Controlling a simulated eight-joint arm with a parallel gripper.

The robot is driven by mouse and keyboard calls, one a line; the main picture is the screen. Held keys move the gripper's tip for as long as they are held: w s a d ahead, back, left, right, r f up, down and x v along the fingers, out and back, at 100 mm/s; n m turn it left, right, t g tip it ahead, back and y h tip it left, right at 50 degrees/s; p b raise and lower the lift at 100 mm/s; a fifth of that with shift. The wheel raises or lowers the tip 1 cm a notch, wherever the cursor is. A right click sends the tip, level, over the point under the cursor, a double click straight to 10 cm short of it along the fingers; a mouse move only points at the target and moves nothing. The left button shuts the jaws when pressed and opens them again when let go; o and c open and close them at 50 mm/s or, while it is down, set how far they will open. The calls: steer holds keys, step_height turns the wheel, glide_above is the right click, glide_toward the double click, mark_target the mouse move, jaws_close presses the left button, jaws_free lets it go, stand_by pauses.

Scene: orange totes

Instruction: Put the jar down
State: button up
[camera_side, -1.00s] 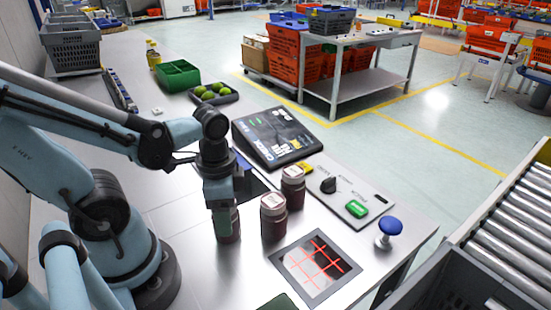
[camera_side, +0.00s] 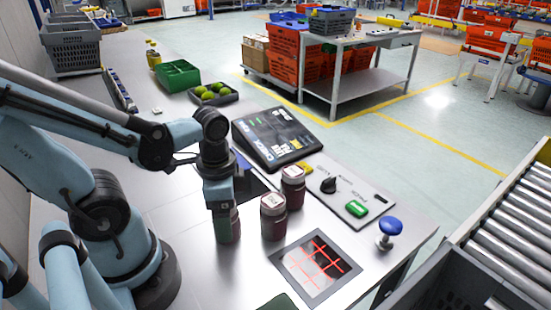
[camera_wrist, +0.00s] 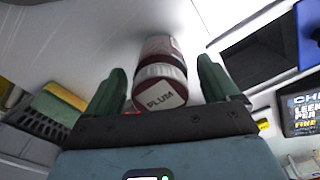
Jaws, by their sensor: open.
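A dark red jar (camera_side: 232,228) stands upright on the grey table, directly under my gripper (camera_side: 223,213), which hides its upper part. In the wrist view the jar's pale lid, marked PLUM (camera_wrist: 160,90), sits between my two green fingers. The fingers are open, with a gap showing on each side of the jar. Two similar jars with pale lids stand to the right in the side view, one close by (camera_side: 273,220) and one farther back (camera_side: 292,190).
A red-lined square panel (camera_side: 313,268) lies right of the jars. A tilted screen (camera_side: 276,137) stands behind them. A control plate with a green button (camera_side: 356,208) and a blue knob (camera_side: 391,226) are farther right. Bare table lies in front of the jar.

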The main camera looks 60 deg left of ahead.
step_height(320, 180, up, 12)
steer(key=shift+f, duration=0.15)
steer(key=w+f+n+t, duration=0.2)
steer(key=w+n+t, duration=0.3)
steer(key=w+t, duration=0.2)
steer(key=w, duration=0.2)
steer(key=shift+w+d+f, duration=0.2)
steer(key=shift+w+d, duration=0.15)
steer(key=shift+d, duration=0.05)
